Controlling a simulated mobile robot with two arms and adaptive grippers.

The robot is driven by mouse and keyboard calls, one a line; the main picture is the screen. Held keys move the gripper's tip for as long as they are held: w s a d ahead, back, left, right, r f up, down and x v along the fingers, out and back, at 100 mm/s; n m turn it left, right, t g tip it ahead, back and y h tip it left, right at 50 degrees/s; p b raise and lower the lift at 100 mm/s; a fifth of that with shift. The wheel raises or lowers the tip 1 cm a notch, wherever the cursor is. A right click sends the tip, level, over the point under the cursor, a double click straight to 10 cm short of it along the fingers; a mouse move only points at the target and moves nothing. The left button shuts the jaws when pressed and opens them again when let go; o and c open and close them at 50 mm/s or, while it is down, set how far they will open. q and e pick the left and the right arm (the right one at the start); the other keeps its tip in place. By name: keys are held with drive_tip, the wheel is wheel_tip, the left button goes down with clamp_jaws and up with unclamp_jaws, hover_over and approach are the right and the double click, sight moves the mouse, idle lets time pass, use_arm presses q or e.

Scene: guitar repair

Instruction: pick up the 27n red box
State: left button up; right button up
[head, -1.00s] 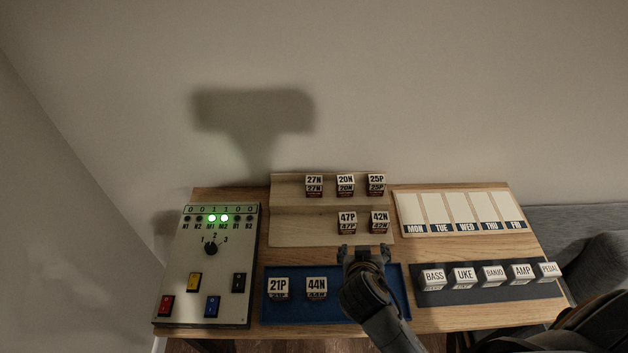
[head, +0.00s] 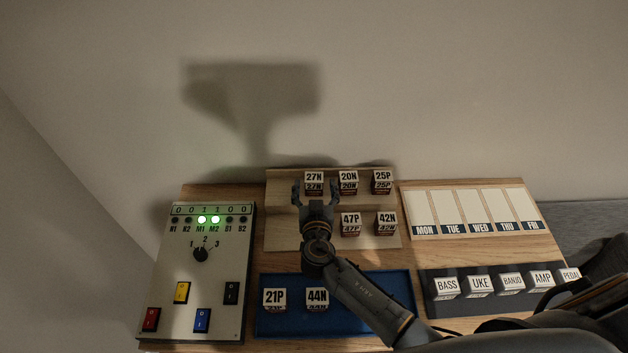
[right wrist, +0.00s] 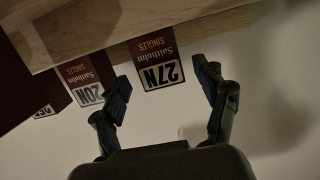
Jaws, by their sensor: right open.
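The 27N box (head: 314,178) stands at the left end of the upper step of the wooden rack, with a white label on top. In the right wrist view the 27N box (right wrist: 157,62) shows upside down, dark red with a white label, between the fingers and beyond their tips. My right gripper (head: 316,190) is open and empty just in front of this box; it also shows in the right wrist view (right wrist: 163,88). The 20N box (head: 348,180) stands to its right, close to one finger in the right wrist view. My left gripper is not in view.
The wooden rack (head: 284,232) also holds the 25P box (head: 382,181), the 47P box (head: 350,223) and the 42N box (head: 386,222). A blue tray (head: 270,325) in front holds two boxes. A switch panel (head: 180,255) stands left, a weekday board (head: 462,197) right.

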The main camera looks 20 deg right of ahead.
sight(314, 186)
drive_tip(key=x, duration=0.2)
drive_tip(key=shift+w+p, duration=0.3)
drive_tip(key=shift+w+d+f, duration=0.1)
drive_tip(key=shift+w, duration=0.1)
drive_tip(key=shift+c, duration=0.8)
drive_tip(key=shift+s, duration=0.1)
drive_tip(key=c, duration=1.2)
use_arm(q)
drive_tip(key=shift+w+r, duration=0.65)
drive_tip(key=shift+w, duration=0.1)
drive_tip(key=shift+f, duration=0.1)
